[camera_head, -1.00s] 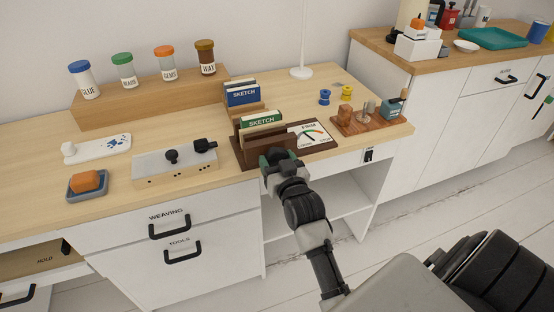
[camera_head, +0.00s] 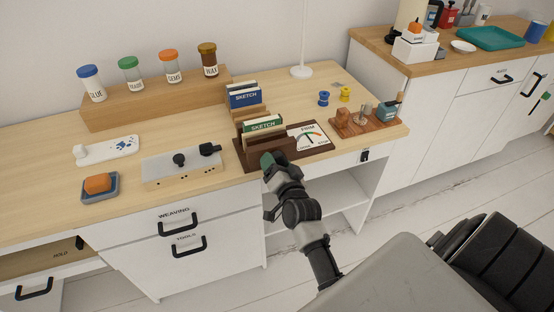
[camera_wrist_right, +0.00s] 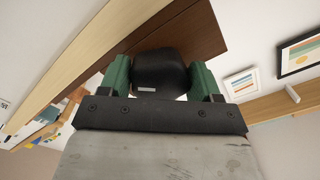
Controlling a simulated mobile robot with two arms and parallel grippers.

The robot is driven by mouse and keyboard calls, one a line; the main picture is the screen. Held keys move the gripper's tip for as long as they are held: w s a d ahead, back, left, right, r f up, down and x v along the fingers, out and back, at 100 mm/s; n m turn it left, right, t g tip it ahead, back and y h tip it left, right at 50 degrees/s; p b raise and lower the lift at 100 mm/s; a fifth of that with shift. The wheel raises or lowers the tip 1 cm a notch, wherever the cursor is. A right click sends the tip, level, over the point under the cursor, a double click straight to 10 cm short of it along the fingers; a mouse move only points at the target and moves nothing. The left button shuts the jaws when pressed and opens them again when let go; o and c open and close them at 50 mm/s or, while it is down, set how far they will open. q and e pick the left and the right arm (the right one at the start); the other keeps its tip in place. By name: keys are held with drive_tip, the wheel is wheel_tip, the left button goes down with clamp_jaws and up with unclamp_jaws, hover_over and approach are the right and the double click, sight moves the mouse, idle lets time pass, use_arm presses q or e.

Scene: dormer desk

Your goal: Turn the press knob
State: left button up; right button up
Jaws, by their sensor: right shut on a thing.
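My right gripper (camera_head: 268,160) is at the front of the press. In the right wrist view, the right gripper (camera_wrist_right: 160,80) has its green fingers on both sides of the black press knob (camera_wrist_right: 160,72) and is shut on it. The knob sits against the brown wood. In the head view the gripper hides the knob. My left gripper is not in view.
Several labelled jars stand on a wooden riser (camera_head: 150,105). Thread spools (camera_head: 323,98) and a wooden tool block (camera_head: 350,125) are to the right.

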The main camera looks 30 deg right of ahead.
drive_tip(key=shift+m+p, duration=0.3)
drive_tip(key=shift+m, duration=0.6)
drive_tip(key=o, duration=0.9)
drive_tip(key=shift+s, duration=0.1)
drive_tip(key=v, duration=1)
drive_tip(key=shift+s+a, duration=0.2)
drive_tip(key=shift+s, duration=0.1)
